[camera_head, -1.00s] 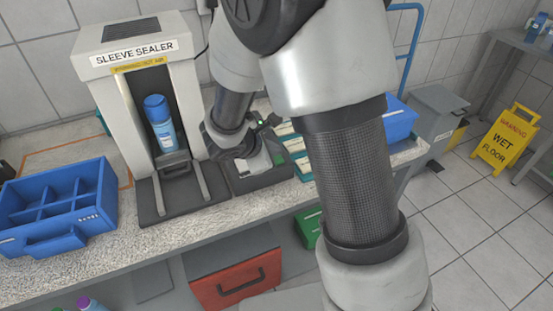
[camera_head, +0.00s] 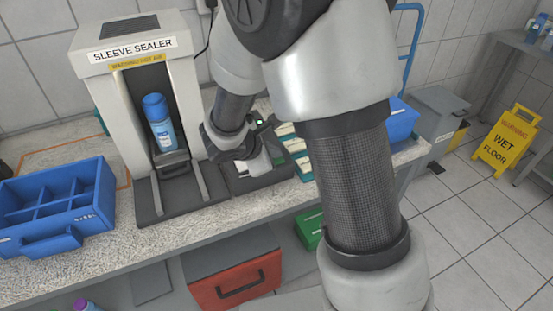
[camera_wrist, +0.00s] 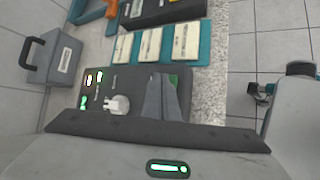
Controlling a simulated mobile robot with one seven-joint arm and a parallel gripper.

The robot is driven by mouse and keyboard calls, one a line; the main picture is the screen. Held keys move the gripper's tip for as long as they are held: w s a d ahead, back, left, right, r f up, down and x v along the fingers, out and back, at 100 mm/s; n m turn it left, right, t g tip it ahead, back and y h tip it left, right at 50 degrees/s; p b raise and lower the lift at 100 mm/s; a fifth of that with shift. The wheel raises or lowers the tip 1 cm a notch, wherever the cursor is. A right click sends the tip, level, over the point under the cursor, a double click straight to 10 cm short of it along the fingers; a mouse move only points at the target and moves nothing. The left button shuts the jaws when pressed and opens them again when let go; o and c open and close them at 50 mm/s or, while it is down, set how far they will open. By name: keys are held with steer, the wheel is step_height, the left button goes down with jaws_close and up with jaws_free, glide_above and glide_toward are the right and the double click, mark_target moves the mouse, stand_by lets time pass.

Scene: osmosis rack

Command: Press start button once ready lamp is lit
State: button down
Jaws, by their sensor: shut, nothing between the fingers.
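The sleeve sealer (camera_head: 185,75) stands on the counter with a blue bottle (camera_head: 160,125) upright in its opening. Its dark control panel (camera_head: 243,184) lies to the right, partly hidden by my arm. In the wrist view the control panel (camera_wrist: 100,119) shows small lit lamps (camera_wrist: 88,79), some orange-white and one green (camera_wrist: 83,102); their labels are too small to read. A white knob (camera_wrist: 117,104) sits beside them. A green button (camera_wrist: 173,80) shows just beyond my fingertips. My gripper (camera_wrist: 161,82) is shut and empty over the panel; I cannot tell whether it touches the button.
A blue divided crate (camera_head: 60,205) stands on the counter at left. Labelled teal-edged boxes (camera_wrist: 150,45) lie beside the panel. A grey bin (camera_head: 440,115) and a yellow wet-floor sign (camera_head: 505,138) stand at right. A red drawer (camera_head: 235,283) is below the counter.

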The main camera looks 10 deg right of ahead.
steer(key=shift+f+b, duration=0.25)
steer(key=shift+b, duration=0.05)
steer(key=shift+r, duration=0.1)
stand_by(0.5)
steer(key=shift+r+p, duration=0.5)
steer(key=shift+r, duration=0.2)
steer(key=shift+r, duration=0.1)
steer(key=shift+r+p, duration=1.75)
steer(key=shift+r, duration=0.65)
